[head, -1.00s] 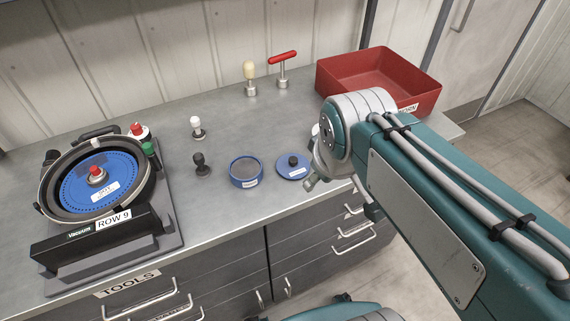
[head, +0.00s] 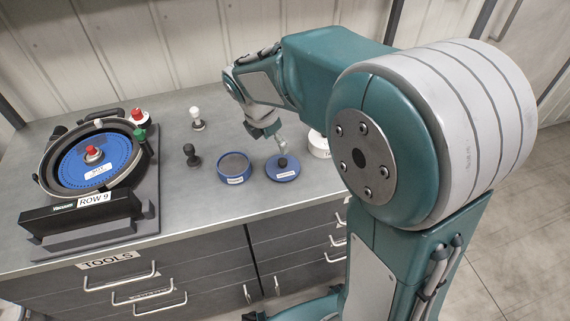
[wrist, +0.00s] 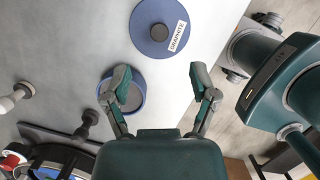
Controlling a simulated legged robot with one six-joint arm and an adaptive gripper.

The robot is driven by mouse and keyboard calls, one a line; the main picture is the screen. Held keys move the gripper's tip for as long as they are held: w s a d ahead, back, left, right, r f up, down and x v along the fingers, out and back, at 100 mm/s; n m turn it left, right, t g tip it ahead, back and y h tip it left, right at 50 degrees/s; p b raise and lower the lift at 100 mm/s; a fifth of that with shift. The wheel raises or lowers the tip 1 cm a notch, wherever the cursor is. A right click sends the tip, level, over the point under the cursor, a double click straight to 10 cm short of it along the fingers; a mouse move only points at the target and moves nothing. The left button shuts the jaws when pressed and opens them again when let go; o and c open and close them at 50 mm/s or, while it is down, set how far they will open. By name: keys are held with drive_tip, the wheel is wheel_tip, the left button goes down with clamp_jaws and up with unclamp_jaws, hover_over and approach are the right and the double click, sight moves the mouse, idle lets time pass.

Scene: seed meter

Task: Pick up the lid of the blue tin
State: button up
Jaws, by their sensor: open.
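The blue tin (head: 235,169) stands open on the grey counter, its inside grey. It also shows in the wrist view (wrist: 137,103), partly behind my left finger. Its blue lid (head: 285,174), with a black knob on top, lies on the counter just right of the tin. In the wrist view the lid (wrist: 148,44) is at the top, with a white label reading GRAPHITE. My gripper (wrist: 160,84) is open and empty. The lid appears beyond the fingertips, between their lines. In the head view my gripper (head: 273,136) is above and behind the lid, apart from its knob.
A black-knobbed tool (head: 193,156) and a white-knobbed tool (head: 197,121) stand left of the tin. The seed meter (head: 95,165) is at the far left. A white round container (head: 318,146) sits right of the lid, partly behind my arm. The counter's front edge is close.

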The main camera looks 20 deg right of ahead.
sight(283, 160)
wheel_tip(283, 160, down, 4)
drive_tip(key=shift+w+a+r, duration=0.1)
drive_tip(key=shift+w+a, duration=0.05)
drive_tip(key=d+f, duration=0.2)
drive_tip(key=f, duration=0.1)
drive_tip(key=d+f, duration=0.1)
drive_tip(key=shift+w+f, duration=0.3)
drive_tip(key=shift+f, duration=0.1)
drive_tip(key=shift+a+f, duration=0.15)
drive_tip(key=shift+f, duration=0.1)
drive_tip(key=shift+a, duration=0.35)
drive_tip(key=shift+c, duration=0.9)
drive_tip(key=shift+d, duration=0.15)
clamp_jaws()
drive_tip(key=shift+d, duration=0.15)
